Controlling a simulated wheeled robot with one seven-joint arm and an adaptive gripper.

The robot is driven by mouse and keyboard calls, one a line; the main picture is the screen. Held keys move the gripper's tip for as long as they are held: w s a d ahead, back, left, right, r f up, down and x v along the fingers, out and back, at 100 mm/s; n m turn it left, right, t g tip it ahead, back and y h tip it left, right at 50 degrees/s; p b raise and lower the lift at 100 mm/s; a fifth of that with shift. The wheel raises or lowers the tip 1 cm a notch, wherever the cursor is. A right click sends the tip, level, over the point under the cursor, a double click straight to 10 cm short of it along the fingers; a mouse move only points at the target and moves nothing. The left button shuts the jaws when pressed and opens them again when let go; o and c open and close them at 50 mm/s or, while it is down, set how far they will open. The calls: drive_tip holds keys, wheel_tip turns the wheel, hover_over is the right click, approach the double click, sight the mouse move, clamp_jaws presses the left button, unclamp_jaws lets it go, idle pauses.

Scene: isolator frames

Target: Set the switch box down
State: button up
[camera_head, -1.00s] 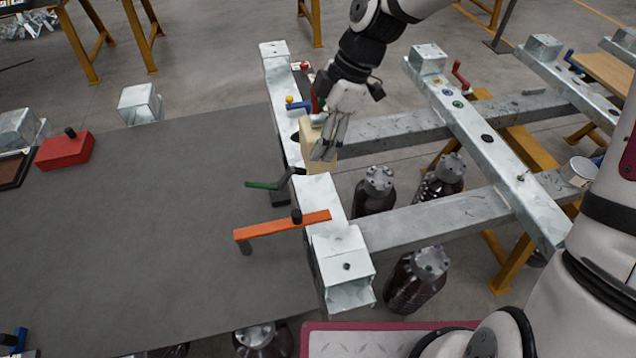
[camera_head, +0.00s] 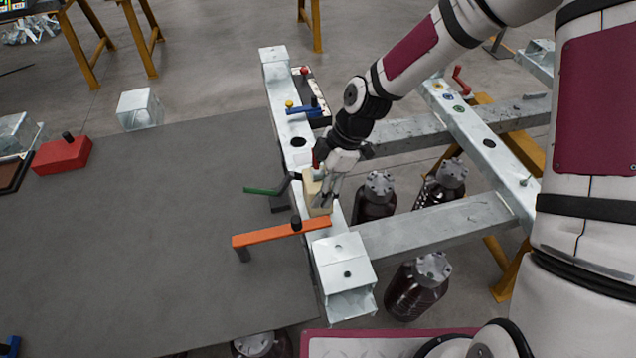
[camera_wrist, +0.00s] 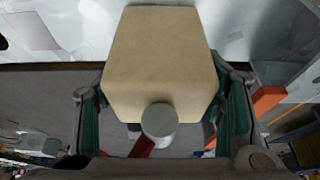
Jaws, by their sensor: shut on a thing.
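The switch box is a beige block with a round grey knob on one face. In the head view the switch box (camera_head: 311,187) is at the near half of the galvanised steel beam (camera_head: 333,229), between the green and orange handles. My gripper (camera_head: 323,193) is shut on it, and its fingers hide part of the box. In the wrist view the box (camera_wrist: 160,60) fills the upper middle between my fingers (camera_wrist: 165,115), with bright metal behind it. I cannot tell whether its underside touches the beam.
An orange bar (camera_head: 275,233) is close on the near side and a green handle (camera_head: 266,190) to the left. A blue handle (camera_head: 303,110) is farther up the beam. A red box (camera_head: 63,152) stands on the dark grey tabletop (camera_head: 150,240), mostly clear. Dark bottles (camera_head: 374,200) stand below the frame.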

drive_tip(key=o, duration=1.6)
drive_tip(key=shift+c, duration=0.2)
drive_tip(key=v, duration=1.2)
drive_tip(key=shift+p, duration=0.4)
drive_tip(key=shift+r, duration=0.15)
